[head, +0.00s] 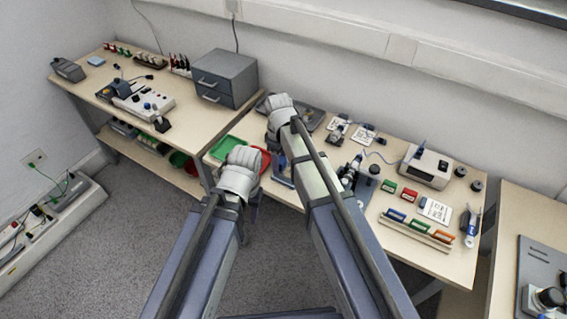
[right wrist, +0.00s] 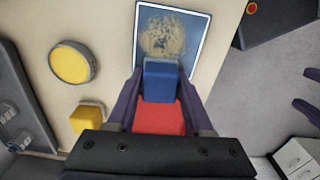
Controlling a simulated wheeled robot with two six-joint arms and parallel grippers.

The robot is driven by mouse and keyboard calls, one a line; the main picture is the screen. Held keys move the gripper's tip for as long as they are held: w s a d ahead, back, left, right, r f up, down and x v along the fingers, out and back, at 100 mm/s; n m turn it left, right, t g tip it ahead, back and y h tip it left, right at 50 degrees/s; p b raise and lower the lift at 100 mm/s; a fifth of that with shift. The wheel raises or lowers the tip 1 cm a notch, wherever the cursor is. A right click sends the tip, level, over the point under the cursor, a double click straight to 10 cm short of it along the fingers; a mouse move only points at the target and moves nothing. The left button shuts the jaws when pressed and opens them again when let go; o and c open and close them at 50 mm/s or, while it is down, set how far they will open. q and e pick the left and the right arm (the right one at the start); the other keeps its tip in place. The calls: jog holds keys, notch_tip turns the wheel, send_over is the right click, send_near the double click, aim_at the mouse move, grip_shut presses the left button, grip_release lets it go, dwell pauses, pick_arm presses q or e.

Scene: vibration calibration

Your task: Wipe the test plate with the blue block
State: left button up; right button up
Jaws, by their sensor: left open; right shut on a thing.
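The test plate (right wrist: 190,58) shows at the top of the right wrist view, a blue panel with a pale border and a brownish smudge. My right gripper (right wrist: 163,88) is shut on the blue block (right wrist: 162,76), which lies between its fingers and overlaps the plate's lower edge in the picture. I cannot tell whether they touch. A red surface (right wrist: 165,116) shows just below the blue block; I cannot tell whether it is part of it. My left gripper (head: 240,178) is open, over the front of the bench; its fingertips are mostly hidden in the head view.
A yellow disc (right wrist: 72,62) and a yellow block (right wrist: 86,118) lie left of the plate. A green tray (head: 229,147) stands beside my left gripper. A grey drawer cabinet (head: 224,78) stands behind it. Tools and a white device (head: 427,165) occupy the bench's right part.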

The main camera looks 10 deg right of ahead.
aim_at(290, 173)
jog(key=shift+r, duration=0.1)
jog(key=shift+s+d, duration=0.6)
jog(key=shift+d, duration=0.15)
jog(key=shift+s+d, duration=0.55)
jog(key=shift+d, duration=0.2)
jog(key=shift+s+d, duration=0.5)
jog(key=shift+d, duration=0.25)
jog(key=shift+s+d, duration=0.5)
jog(key=shift+d, duration=0.25)
jog(key=shift+s+a+f, duration=0.2)
jog(key=shift+s+a, duration=0.1)
jog(key=shift+s, duration=0.1)
jog(key=shift+w+a, duration=0.1)
jog(key=shift+w, duration=0.05)
